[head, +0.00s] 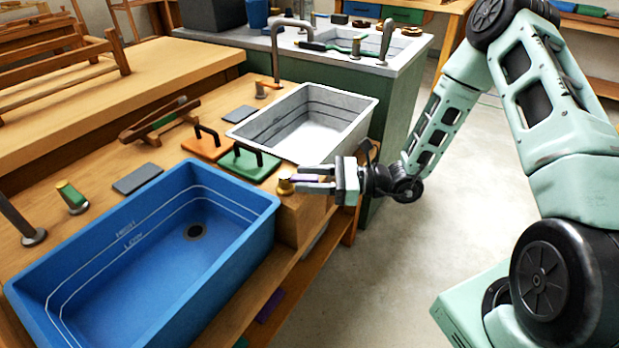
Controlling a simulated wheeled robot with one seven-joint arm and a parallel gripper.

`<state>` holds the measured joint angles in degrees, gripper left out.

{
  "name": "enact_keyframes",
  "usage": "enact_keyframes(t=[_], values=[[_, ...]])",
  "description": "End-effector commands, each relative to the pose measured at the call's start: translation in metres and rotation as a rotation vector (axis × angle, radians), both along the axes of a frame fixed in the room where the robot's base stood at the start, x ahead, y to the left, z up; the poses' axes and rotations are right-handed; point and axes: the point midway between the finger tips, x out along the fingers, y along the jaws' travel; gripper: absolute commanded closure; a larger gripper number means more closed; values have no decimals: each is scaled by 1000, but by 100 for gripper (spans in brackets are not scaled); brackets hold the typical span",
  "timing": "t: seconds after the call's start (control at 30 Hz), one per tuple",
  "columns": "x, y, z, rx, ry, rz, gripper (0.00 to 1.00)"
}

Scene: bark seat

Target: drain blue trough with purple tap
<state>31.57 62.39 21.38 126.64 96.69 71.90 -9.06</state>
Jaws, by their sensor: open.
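The blue trough (100,258) fills the lower left of the head view. Its inside wall has white lines marked HIGH and LOW, and a dark round drain shows in its floor; I cannot tell whether it holds water. The purple tap (305,178) is at the bench's front edge, right of the trough, with a brass base (285,186). My gripper (308,179) is open and points left, its fingers on either side of the purple handle. The fingers partly hide the handle, and I cannot tell whether they touch it.
A white trough (345,108) stands behind. Green (250,163) and orange (205,144) plates with black handles lie between the troughs. Open floor (440,230) lies to the right.

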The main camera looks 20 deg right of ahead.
Motion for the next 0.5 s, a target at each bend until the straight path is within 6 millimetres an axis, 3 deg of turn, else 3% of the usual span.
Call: enact_keyframes(t=[0.27, 0.4, 0.5], values=[[0, 1, 0, 0, 0, 0, 61], [0, 0, 0, 0, 0, 0, 100], [0, 0, 0, 0, 0, 0, 100]])
